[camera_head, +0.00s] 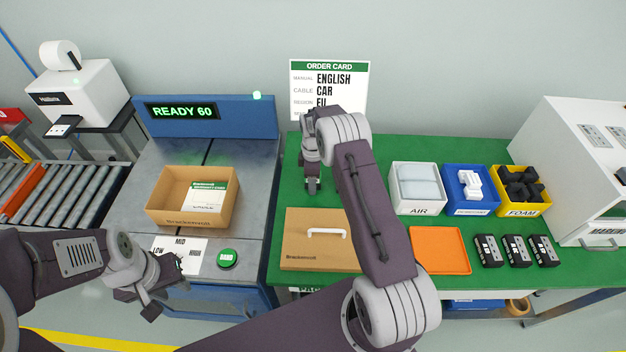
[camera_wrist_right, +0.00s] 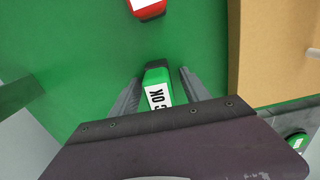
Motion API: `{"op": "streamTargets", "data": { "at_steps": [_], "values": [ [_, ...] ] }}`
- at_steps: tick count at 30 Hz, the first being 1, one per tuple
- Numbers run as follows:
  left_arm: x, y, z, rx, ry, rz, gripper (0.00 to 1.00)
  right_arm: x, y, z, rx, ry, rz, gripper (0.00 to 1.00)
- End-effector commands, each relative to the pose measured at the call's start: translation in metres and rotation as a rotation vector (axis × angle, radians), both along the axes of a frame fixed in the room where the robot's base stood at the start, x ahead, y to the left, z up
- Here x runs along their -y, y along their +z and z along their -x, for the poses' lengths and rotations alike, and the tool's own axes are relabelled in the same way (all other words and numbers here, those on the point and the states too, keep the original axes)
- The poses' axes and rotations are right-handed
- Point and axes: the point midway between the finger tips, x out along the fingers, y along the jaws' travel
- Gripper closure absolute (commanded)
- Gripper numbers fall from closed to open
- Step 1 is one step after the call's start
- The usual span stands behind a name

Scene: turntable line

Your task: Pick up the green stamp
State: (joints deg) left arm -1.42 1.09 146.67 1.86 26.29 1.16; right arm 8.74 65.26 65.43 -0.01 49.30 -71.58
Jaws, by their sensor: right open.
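In the right wrist view the green stamp (camera_wrist_right: 157,77) has a black end and a white label reading "OK". It lies between the two fingers of my right gripper (camera_wrist_right: 159,76), which is open, with a small gap on each side. The stamp's near part is hidden by the gripper body. In the head view my right gripper (camera_head: 312,184) points down at the back left of the green table, and the stamp cannot be made out there. My left gripper (camera_head: 160,288) is open and empty in front of the turntable station.
A red stamp (camera_wrist_right: 147,8) lies beyond the green one. A cardboard lid (camera_head: 305,250) with a white handle is close by. An open carton (camera_head: 165,209) holding a booklet stands left. An orange tray (camera_head: 440,262), bins and several black blocks are at the right.

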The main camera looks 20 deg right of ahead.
Motion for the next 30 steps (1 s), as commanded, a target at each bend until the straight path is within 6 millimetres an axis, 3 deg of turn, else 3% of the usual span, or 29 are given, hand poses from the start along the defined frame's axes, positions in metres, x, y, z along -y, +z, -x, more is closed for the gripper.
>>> {"op": "streamTargets", "data": {
  "at_steps": [2, 7, 17, 20, 24, 30],
  "values": [
    [0.0, 0.0, 0.0, 0.0, 0.0, 0.0, 0.64, 0.0, 0.0, 0.0, 0.0, 0.0, 0.0, 0.51],
    [0.0, 0.0, 0.0, 0.0, 0.0, 0.0, 0.64, 0.0, 0.0, 0.0, 0.0, 0.0, 0.0, 0.98],
    [0.0, 0.0, 0.0, 0.0, 0.0, 0.0, 0.64, 0.0, 0.003, 0.0, 0.0, 0.0, 0.0, 1.0],
    [0.0, -0.001, 0.0, 0.0, 0.0, 0.0, 0.64, 0.0, 0.012, -0.001, 0.003, 0.0, 0.0, 1.0],
    [0.0, -0.002, 0.0, 0.0, 0.0, 0.0, 0.64, 0.0, 0.04, -0.001, 0.005, 0.0, 0.001, 1.0],
    [0.0, -0.005, 0.0, 0.0, 0.0, 0.0, 0.64, 0.017, 0.067, 0.04, 0.0, -0.003, 0.0, 1.0]
  ]
}}
